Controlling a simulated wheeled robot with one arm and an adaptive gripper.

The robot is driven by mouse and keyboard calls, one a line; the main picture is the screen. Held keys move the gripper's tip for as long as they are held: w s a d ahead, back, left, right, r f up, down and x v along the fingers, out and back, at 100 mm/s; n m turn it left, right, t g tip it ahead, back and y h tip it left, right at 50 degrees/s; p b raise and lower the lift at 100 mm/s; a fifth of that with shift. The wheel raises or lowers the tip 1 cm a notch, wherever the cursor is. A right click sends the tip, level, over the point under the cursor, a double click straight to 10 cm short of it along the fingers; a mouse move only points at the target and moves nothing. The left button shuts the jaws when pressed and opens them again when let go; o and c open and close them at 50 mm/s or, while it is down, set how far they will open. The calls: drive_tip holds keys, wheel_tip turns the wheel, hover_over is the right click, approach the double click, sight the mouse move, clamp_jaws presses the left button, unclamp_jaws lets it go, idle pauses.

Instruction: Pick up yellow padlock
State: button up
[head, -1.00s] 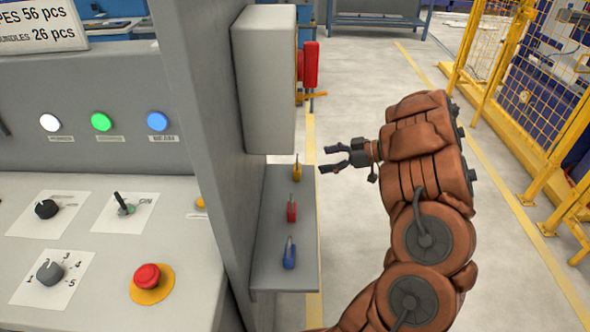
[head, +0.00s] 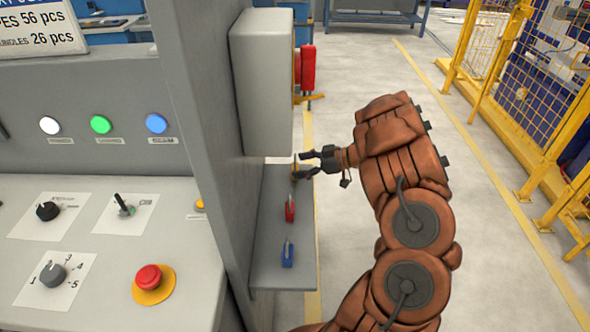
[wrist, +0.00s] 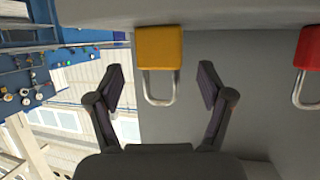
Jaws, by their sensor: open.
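The yellow padlock (wrist: 159,48) shows in the wrist view with its silver shackle toward me, between my two open fingers and a little beyond their tips. In the head view the yellow padlock (head: 294,171) stands at the far end of the grey shelf (head: 268,272), partly hidden by my fingers. My gripper (head: 304,164) is open and empty, reaching in from the right at the padlock. In the wrist view my gripper (wrist: 160,85) has one finger on each side of the shackle, and I see no contact.
A red padlock (head: 290,209) and a blue padlock (head: 287,254) stand nearer on the same shelf. The red one also shows in the wrist view (wrist: 309,52). A grey box (head: 262,85) on the wall overhangs the shelf's far end. The floor right of my arm is clear up to a yellow fence (head: 500,100).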

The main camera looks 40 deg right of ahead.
drive_tip(key=shift+c, duration=0.3)
drive_tip(key=c, duration=1.2)
drive_tip(key=shift+r, duration=0.1)
drive_tip(key=shift+c, duration=0.3)
